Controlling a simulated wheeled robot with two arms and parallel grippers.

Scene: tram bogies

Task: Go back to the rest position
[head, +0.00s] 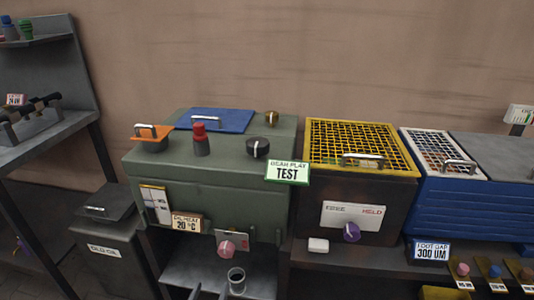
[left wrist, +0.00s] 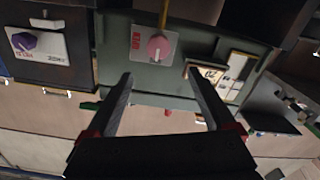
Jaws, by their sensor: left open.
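My left gripper (head: 209,290) shows only as finger tips at the bottom edge of the head view, in front of the green cabinet (head: 190,190). In the left wrist view its two fingers (left wrist: 158,82) are spread wide apart with nothing between them. That view is turned over. A pink knob (head: 227,248) on the cabinet's front is ahead of the fingers, apart from them; it also shows in the left wrist view (left wrist: 159,46). My right gripper is in neither view.
A small dark cup (head: 237,281) stands on the low shelf close to my left gripper. A yellow-grated bin (head: 360,185) and a blue crate (head: 465,205) stand to the right. A dark shelf rack (head: 60,150) and a grey oil bin (head: 105,250) stand left.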

